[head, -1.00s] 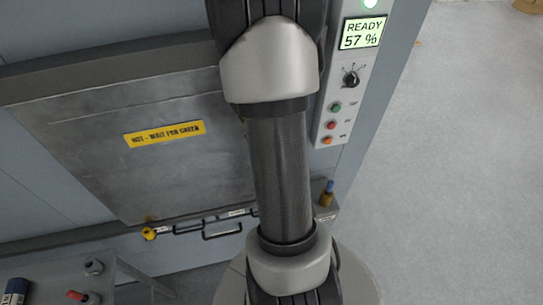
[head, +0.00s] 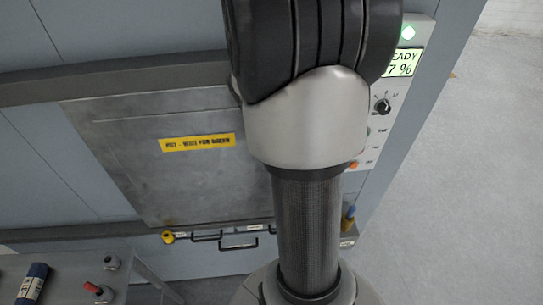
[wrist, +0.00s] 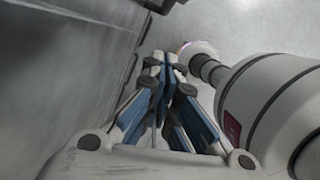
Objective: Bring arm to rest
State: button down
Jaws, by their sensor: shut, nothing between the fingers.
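My gripper (wrist: 165,72) shows in the wrist view with its blue-padded fingers together and nothing between them. It hangs over the pale floor, with a grey surface close on its left and my own arm link on its right. In the head view my arm stands upright in front of the machine and my gripper is out of sight. The grey washer (head: 100,95) fills the back, its metal door (head: 180,185) closed and bearing a yellow label (head: 198,143).
Handles (head: 238,245) line the door's lower edge. A side table (head: 65,268) with a dark blue cylinder (head: 32,284) stands lower left. The floor at right is clear.

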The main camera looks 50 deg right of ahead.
jog(key=shift+d+r, duration=0.1)
jog(key=w+a+f+m+t+b, duration=0.1)
jog(key=a+f+m+t+b, duration=0.35)
jog(key=a+b, duration=1.15)
jog(key=s+a+f+m+t+y+b, duration=0.1)
jog(key=s+a+f+m+b, duration=0.2)
jog(key=a+f+b, duration=0.2)
jog(key=s+a+f+m+y+b, duration=0.1)
jog(key=s+a+f+m+b, duration=0.2)
jog(key=a+f+b, duration=0.2)
jog(key=shift+a+f+m+t+b, duration=0.3)
jog(key=shift+a+m+t+b, duration=0.05)
jog(key=shift+a+b, duration=0.75)
